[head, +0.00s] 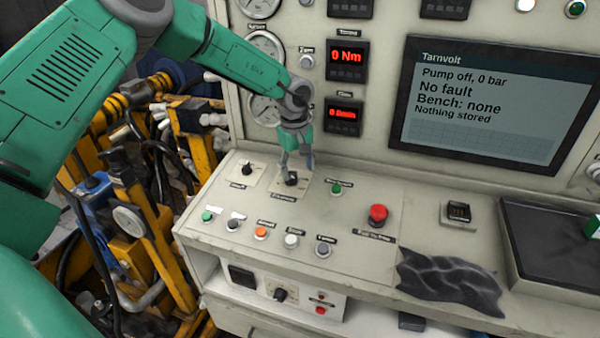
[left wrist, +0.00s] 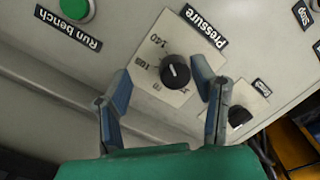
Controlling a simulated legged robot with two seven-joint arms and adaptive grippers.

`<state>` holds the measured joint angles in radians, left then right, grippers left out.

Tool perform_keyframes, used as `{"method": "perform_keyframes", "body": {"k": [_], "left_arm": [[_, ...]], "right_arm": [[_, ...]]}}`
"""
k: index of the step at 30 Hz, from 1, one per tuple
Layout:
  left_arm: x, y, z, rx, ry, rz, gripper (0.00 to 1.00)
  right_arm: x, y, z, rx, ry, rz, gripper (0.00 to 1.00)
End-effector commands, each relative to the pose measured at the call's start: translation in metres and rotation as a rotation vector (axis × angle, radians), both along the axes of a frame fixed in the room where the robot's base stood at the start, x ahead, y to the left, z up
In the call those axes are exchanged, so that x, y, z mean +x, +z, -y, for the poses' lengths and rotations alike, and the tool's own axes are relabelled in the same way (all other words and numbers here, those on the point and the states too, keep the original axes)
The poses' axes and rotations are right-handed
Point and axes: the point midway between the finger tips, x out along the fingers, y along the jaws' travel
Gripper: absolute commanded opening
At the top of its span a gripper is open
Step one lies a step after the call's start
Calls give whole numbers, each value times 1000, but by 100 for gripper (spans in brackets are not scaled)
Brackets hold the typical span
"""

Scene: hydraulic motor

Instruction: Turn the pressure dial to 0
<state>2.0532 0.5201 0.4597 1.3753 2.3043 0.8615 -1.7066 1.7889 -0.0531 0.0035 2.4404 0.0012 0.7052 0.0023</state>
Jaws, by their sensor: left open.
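The pressure dial (head: 291,178) is a black knob on a pale scale plate on the sloped panel. My left gripper (head: 297,160) is above the dial, pointing down. In the left wrist view its two blue fingers (left wrist: 163,82) are open, one on each side of the knob with gaps between. My right gripper is not in view.
A second black knob (head: 247,169) stands left of the dial. A green Run bench button (head: 336,188) and red stop button (head: 378,214) are to the right. Several small buttons line the front. The screen (head: 490,105) reads "Pump off, 0 bar". A black cloth (head: 450,281) lies at the front.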

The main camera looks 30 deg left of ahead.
Motion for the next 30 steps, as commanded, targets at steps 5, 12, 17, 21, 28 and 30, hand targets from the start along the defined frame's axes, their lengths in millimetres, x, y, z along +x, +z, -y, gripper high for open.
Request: {"method": "perform_keyframes", "body": {"k": [5, 12, 17, 21, 28, 30], "left_arm": [[1, -22, -7, -6, 4, -1, 52], [2, -26, 3, 4, 4, -1, 52], [2, -23, 9, 11, 3, -2, 45], [2, -23, 8, 7, 2, 1, 3], [4, -23, 5, -6, 1, 6, 4], [5, -23, 4, -5, 1, 7, 3]], "right_arm": [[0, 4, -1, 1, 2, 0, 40], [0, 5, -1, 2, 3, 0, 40], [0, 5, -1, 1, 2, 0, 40], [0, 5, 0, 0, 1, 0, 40], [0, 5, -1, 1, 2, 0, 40], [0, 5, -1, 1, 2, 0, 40]]}}
